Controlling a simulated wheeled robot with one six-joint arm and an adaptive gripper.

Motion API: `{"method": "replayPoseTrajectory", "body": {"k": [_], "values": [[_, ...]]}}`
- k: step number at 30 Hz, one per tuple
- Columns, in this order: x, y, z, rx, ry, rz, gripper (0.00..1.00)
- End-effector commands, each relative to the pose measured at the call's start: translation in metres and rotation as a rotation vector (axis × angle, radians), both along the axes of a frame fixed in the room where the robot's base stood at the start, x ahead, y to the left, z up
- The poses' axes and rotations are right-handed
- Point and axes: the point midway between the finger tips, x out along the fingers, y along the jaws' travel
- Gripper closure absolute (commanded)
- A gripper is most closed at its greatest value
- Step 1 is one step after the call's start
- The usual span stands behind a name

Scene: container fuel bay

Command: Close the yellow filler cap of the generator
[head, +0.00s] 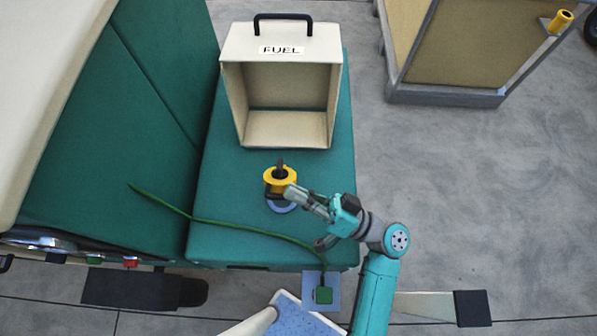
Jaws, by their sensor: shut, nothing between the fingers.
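The yellow filler cap (271,182) is a round yellow piece with a dark middle, in the middle of the head view. I cannot tell how far the cap is turned or seated. My gripper (291,192) is shut and empty. Its fingertips are at the cap's lower right edge and hide part of it; whether they touch it is unclear.
An open-fronted cream box marked FUEL (230,90), with a black handle, stands behind the cap. A green hose (235,225) runs across the teal top in front. A large teal and cream body (110,120) rises at left.

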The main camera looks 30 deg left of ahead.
Motion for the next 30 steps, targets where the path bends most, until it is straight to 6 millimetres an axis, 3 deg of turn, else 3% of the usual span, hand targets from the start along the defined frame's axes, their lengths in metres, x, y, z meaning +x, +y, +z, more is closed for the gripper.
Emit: {"method": "replayPoseTrajectory", "body": {"k": [13, 30], "values": [[-0.013, -0.008, -0.026, -0.001, 0.002, 0.000, 1.00], [-0.015, -0.009, -0.032, -0.001, 0.000, 0.001, 1.00]]}}
